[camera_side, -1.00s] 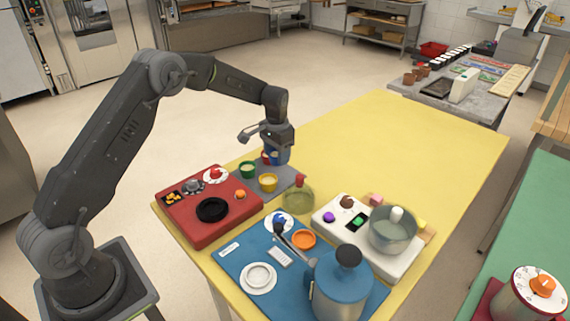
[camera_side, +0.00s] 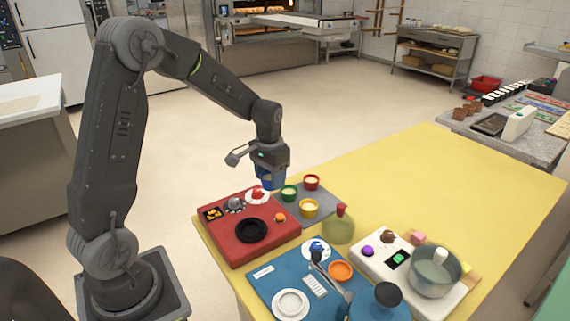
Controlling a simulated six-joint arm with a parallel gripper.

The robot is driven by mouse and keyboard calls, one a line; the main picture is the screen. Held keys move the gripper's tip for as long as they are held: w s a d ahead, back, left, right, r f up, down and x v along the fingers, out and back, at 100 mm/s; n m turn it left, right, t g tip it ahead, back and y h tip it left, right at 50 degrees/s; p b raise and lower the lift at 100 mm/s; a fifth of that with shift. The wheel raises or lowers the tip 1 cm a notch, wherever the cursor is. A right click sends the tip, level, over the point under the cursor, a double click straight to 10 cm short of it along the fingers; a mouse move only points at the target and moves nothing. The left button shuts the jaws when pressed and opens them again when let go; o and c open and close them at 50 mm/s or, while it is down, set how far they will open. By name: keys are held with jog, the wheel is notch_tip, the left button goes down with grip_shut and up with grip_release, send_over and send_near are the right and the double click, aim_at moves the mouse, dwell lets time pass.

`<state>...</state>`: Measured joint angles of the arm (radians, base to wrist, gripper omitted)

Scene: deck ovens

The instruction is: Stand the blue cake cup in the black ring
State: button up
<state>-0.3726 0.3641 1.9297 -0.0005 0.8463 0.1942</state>
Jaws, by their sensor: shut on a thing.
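The blue cake cup (camera_side: 271,184) is held by my gripper (camera_side: 270,173), which is shut on it. The cup hangs upright, as far as I can see, over the back right part of the red board (camera_side: 225,248). The black ring (camera_side: 239,232) lies on the red board, in front of the cup and a little to its left in the picture. The ring looks empty. The gripper's fingers partly hide the cup's upper part.
A green cup (camera_side: 289,194), a red cup (camera_side: 312,183) and a yellow cup (camera_side: 309,208) stand on the grey mat (camera_side: 327,199). An orange item (camera_side: 280,217) sits right of the ring.

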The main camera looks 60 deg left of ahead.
jog(key=n, duration=0.2)
send_near(251, 230)
jog(key=shift+f, duration=2.7)
jog(key=shift+f, duration=0.65)
jog(key=o, duration=0.6)
jog(key=shift+o, duration=0.2)
jog(key=shift+r, duration=0.1)
notch_tip(251, 230, up, 11)
